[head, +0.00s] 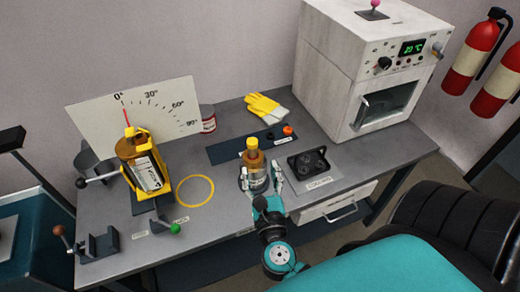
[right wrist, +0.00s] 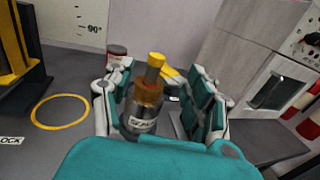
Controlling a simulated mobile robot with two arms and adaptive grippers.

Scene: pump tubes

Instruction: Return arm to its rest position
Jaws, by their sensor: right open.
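The bottle stands upright on the grey bench top. In the right wrist view the bottle (right wrist: 146,100) is between the two spread fingers (right wrist: 160,100); I cannot tell whether either finger touches it. The lower part of the bottle is partly hidden by the gripper. My left gripper is not in view.
A yellow holder with an amber bottle (head: 147,173) stands before a dial board (head: 160,105) at left. A yellow ring (head: 195,177) marks the bench. A black cooling device (head: 310,163) is right of my gripper. An oven (head: 350,80) and yellow gloves (head: 262,106) are behind.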

